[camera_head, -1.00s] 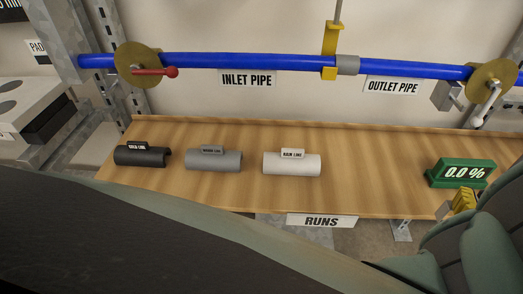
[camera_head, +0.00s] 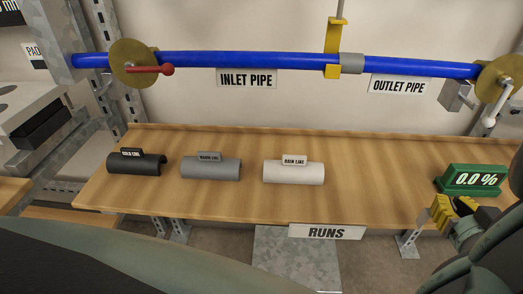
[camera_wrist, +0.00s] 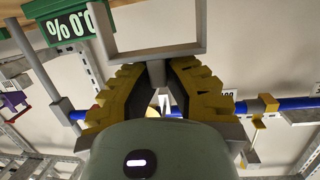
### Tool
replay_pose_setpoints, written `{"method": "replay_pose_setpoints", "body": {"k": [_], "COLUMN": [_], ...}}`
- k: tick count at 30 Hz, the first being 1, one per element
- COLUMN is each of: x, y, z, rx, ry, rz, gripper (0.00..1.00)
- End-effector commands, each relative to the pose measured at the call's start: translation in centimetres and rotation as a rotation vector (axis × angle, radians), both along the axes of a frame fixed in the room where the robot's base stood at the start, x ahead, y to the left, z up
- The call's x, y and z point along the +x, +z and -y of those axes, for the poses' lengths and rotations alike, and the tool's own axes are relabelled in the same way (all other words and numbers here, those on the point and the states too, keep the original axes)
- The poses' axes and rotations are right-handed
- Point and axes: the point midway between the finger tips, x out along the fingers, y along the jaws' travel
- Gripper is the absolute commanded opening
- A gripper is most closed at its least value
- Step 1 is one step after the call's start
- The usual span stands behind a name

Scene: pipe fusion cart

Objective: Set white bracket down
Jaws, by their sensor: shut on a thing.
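My gripper (camera_head: 452,208) is at the right front edge of the wooden shelf, just below the green display, in the head view. In the wrist view its yellow fingers (camera_wrist: 157,78) are closed around the stem of a pale grey-white bracket (camera_wrist: 158,53). The bracket has an open rectangular frame that extends past the fingertips toward the top of the picture. Part of its stem is hidden between the fingers. I cannot make out the bracket in the head view, nor tell whether it touches any surface.
The wooden shelf (camera_head: 370,185) holds black (camera_head: 136,164), grey (camera_head: 211,168) and white (camera_head: 293,172) half-pipe pieces. A green 0.0 % display (camera_head: 473,180) stands at its right end. The blue pipe (camera_head: 250,59) runs behind. The shelf is clear between the white piece and the display.

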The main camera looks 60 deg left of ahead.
Motion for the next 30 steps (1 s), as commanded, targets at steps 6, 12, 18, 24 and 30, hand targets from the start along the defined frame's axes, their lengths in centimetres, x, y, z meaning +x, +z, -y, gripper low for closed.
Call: {"method": "replay_pose_setpoints", "body": {"k": [6, 12, 18, 24, 30], "x": [1.5, 3.2, 5.2, 6.5, 7.0], "y": [-0.2, -0.2, -0.5, -0.9, -1.8], "z": [-2.4, -4.6, -7.2, -8.7, -9.7], "rx": [0.0, -0.001, 0.0, -0.001, -0.002], "ry": [0.011, 0.01, 0.011, 0.005, 0.009], "rz": [-0.003, 0.001, -0.001, 0.001, -0.003], "gripper": [0.0, 0.0, 0.0, 0.0, 0.0]}}
